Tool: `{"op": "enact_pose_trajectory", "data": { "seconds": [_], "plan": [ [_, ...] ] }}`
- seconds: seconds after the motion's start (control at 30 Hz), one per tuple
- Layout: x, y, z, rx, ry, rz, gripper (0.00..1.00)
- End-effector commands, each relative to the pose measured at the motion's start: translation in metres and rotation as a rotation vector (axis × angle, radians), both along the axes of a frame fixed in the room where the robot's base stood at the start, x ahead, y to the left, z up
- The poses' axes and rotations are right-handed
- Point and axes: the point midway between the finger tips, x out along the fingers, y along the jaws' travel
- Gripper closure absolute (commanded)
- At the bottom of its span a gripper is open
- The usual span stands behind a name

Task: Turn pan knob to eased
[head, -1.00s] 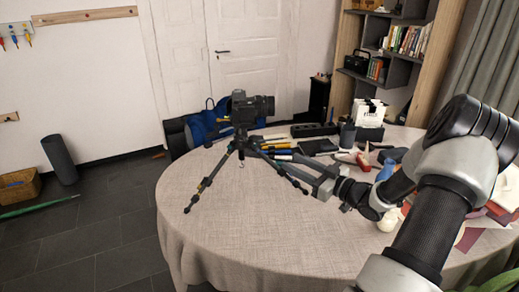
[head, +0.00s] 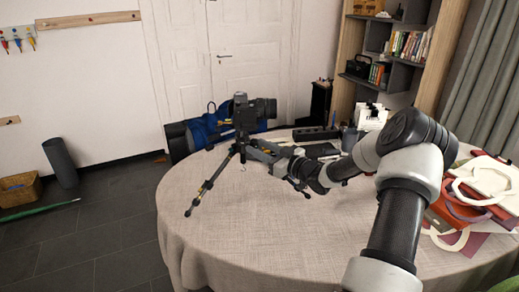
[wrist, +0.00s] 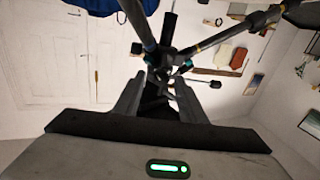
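The black camera (head: 241,112) sits on top of the tripod (head: 207,186), which stands upright on the round table (head: 240,225). My gripper (head: 262,153) is at the right side of the tripod head, just below the camera. In the wrist view, my gripper (wrist: 160,84) has its two fingers apart, on either side of the dark parts of the tripod head. The tripod's legs (wrist: 232,33) spread from the hub in that view. I cannot make out the pan knob or its setting, nor whether a finger touches it.
A black case (head: 316,134), a white box (head: 371,117) and small items stand at the table's back. The front of the table is clear.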

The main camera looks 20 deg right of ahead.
Motion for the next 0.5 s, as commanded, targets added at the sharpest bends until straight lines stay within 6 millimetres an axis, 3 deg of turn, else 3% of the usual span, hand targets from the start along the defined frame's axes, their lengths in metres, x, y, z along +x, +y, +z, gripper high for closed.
{"op": "enact_pose_trajectory", "data": {
  "seconds": [0.23,0.47,0.5],
  "plan": [
    [0.001,0.0004,0.0001,0.0,0.0,0.0,0.63],
    [0.0007,0.0003,0.0001,0.0,0.0,0.0,1.0],
    [0.0007,0.0003,0.0001,0.0,0.0,0.0,1.0]
  ]
}}
